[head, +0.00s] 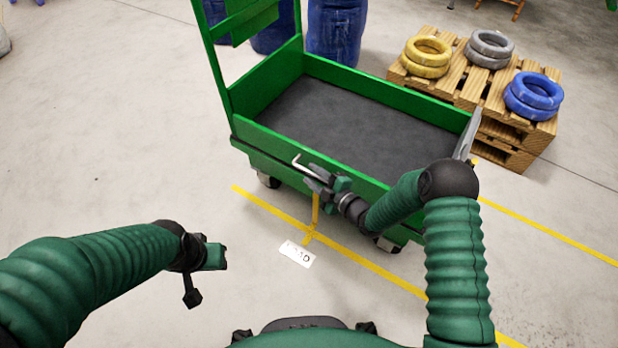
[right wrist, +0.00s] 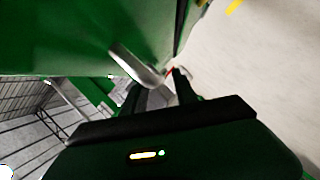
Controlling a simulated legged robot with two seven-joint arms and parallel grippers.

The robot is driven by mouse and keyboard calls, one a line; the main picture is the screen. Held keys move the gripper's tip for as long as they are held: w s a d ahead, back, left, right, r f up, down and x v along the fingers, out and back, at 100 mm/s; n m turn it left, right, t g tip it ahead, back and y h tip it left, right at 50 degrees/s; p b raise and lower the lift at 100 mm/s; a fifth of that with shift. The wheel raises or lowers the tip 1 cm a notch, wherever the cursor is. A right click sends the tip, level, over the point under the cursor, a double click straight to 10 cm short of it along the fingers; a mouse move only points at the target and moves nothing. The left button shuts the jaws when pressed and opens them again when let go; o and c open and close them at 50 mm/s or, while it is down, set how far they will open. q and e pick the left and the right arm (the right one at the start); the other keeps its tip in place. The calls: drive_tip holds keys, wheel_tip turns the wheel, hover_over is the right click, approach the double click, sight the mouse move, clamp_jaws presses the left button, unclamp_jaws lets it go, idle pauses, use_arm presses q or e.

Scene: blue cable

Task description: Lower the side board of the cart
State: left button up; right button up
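The green cart (head: 370,89) stands ahead with a dark, empty bed (head: 350,122). Its near side board (head: 350,180) is upright. A pale bent metal handle (head: 302,165) sticks out at this board; it also shows in the right wrist view (right wrist: 135,66). My right gripper (head: 318,180) is at the handle, close against the board's outer face. In the right wrist view its fingers (right wrist: 158,92) are apart, with the handle's end by the gap; contact is unclear. My left gripper (head: 207,278) is open and empty over the floor, left of the cart.
A wooden pallet stack (head: 480,90) with yellow, grey and blue rings stands right of the cart. Blue barrels (head: 335,30) stand behind it. Yellow floor lines and a white label (head: 297,254) lie in front. The floor at left is clear.

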drive_tip(key=shift+x, duration=1.05)
drive_tip(key=shift+w+d, duration=0.1)
clamp_jaws()
drive_tip(key=shift+f, duration=0.15)
idle(0.4)
